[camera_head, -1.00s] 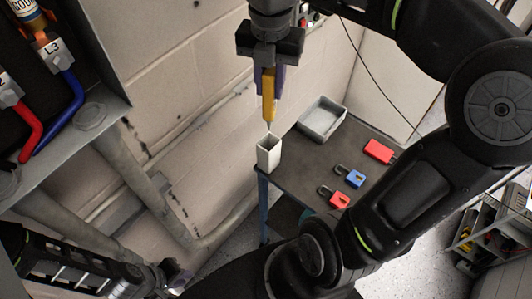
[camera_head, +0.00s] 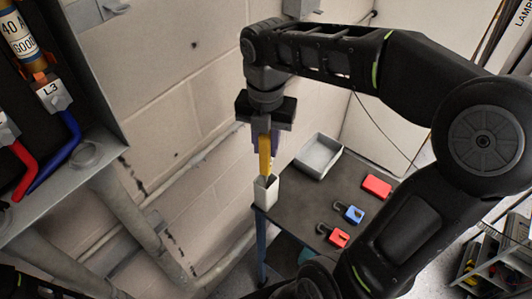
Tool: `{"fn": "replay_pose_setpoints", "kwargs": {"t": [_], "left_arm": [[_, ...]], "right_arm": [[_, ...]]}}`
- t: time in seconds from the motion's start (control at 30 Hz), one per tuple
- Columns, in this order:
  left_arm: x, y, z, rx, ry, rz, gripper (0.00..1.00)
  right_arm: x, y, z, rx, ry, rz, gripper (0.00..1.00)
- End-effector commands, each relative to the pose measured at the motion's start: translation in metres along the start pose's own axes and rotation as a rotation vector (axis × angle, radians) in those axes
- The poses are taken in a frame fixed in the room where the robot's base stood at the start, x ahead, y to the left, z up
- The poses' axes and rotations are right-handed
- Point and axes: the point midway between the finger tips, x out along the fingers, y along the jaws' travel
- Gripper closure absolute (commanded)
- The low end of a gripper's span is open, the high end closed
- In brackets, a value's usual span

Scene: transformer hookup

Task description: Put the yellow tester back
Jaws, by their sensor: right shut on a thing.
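The yellow tester (camera_head: 264,154) hangs upright from my right gripper (camera_head: 265,138), which is shut on it. The tester's lower tip is in or right over the mouth of the white open-topped holder (camera_head: 265,194), and the holder's front wall hides the tip. The holder stands at the left corner of the dark table (camera_head: 300,208). My left gripper is not in view; only a bit of dark arm shows at the lower left edge.
On the table are a grey tray (camera_head: 318,157), a red box (camera_head: 376,186), a blue padlock (camera_head: 354,214) and a red padlock (camera_head: 339,237). The wall is close behind the holder. At left, an open cabinet holds red and blue cables (camera_head: 66,150).

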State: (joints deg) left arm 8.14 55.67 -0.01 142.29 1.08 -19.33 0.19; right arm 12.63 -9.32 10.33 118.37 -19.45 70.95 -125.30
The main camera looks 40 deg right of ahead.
Motion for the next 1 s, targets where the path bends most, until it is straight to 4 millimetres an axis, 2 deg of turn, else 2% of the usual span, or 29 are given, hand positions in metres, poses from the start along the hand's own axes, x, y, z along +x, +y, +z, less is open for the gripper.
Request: {"fn": "replay_pose_setpoints", "kwargs": {"t": [0.3,1.0], "left_arm": [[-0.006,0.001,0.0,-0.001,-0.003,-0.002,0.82],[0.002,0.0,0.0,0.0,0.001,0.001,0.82]], "right_arm": [[0.035,0.0,-0.001,0.0,0.002,-0.001,1.0],[0.048,0.0,0.0,0.0,0.0,0.0,1.0]]}}
